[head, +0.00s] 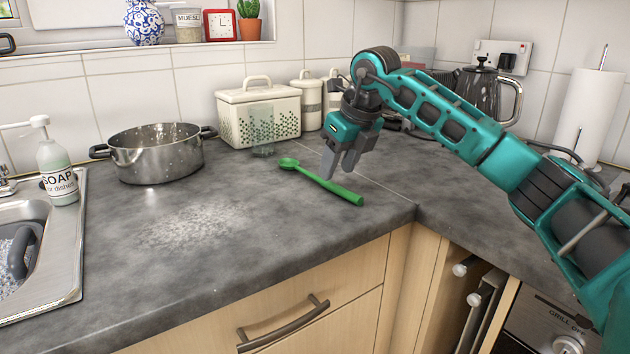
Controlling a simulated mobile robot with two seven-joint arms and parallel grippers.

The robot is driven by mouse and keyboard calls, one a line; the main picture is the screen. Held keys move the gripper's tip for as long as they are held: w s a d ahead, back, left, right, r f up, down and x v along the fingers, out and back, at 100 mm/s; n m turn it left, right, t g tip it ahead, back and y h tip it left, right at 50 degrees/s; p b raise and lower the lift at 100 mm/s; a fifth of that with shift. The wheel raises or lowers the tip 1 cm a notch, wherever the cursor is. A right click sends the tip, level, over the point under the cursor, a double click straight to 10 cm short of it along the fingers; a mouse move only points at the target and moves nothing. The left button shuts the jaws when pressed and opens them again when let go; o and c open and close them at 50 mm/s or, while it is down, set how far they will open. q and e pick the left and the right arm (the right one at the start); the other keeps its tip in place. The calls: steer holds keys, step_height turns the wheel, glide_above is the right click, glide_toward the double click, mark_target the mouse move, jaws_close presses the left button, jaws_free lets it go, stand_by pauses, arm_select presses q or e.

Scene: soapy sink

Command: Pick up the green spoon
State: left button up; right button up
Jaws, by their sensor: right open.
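The green spoon (322,181) lies flat on the grey worktop (240,260), near the inner corner. Its bowl points to the back left and its handle end to the front right. My right gripper (339,170) comes in from the right and points down just behind the spoon's handle. Its fingers are apart with nothing between them. I cannot tell how high the fingertips are above the worktop. My left gripper is not in view.
A steel pot (155,160) stands at the back left. A clear glass (262,138) stands behind the spoon's bowl, before a cream bread bin (240,107). A soap bottle (57,170) stands by the sink (68,270). A kettle (480,92) stands behind my right arm. The front worktop has only pale residue.

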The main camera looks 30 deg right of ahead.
mark_target(316, 178)
steer(key=shift+x, duration=1.75)
steer(key=shift+a, duration=0.1)
jaws_close()
